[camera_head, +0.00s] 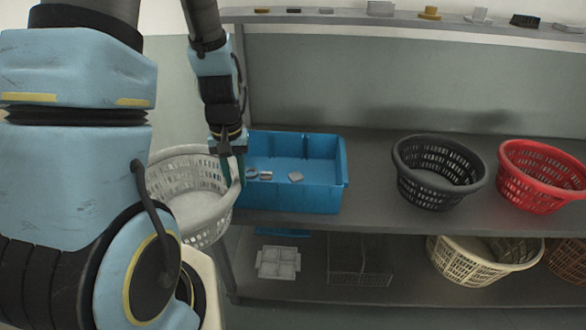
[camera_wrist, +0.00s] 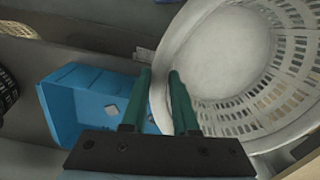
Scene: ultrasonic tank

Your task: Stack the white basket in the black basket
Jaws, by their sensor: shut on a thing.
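The white basket (camera_head: 195,160) hangs at the left, in front of and beside the left end of the shelf. My gripper (camera_head: 228,172) is shut on its right rim and holds it roughly upright. In the wrist view the green fingers (camera_wrist: 163,92) straddle the rim of the white basket (camera_wrist: 225,52), and its interior looks empty. The black basket (camera_head: 438,172) stands upright on the upper shelf, right of the middle, and looks empty. A dark slotted edge at the far left of the wrist view may be the black basket.
A blue bin (camera_head: 318,180) with small grey parts stands between the white and black baskets. A red basket (camera_head: 540,176) stands right of the black one. The lower shelf holds a cream basket (camera_head: 480,265) and a dark wire box (camera_head: 360,265). Small items line a ledge above.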

